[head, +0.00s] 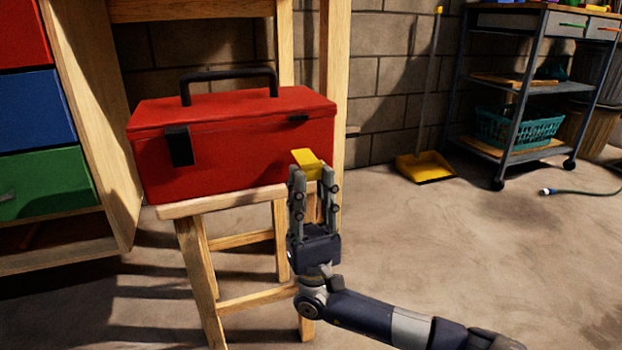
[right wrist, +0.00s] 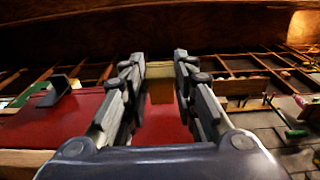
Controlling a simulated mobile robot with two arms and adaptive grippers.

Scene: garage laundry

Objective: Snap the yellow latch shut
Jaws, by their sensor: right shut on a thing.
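The red toolbox (head: 230,160) with a black handle sits on a wooden stool, its lid down. A black latch (head: 180,146) hangs on the left of its front. The yellow latch (head: 307,160) sticks out from the front near the right end, tilted away from the box. My right gripper (head: 314,172) is shut on the yellow latch. In the right wrist view the latch (right wrist: 160,84) lies between the fingertips, in front of the red box. My left gripper is out of view.
The wooden stool (head: 235,200) stands under the toolbox. Coloured drawers (head: 38,105) are at the left. A cart (head: 520,85) with a teal basket (head: 519,127) and a yellow dustpan (head: 425,168) stand at the back right. The floor at right is mostly clear.

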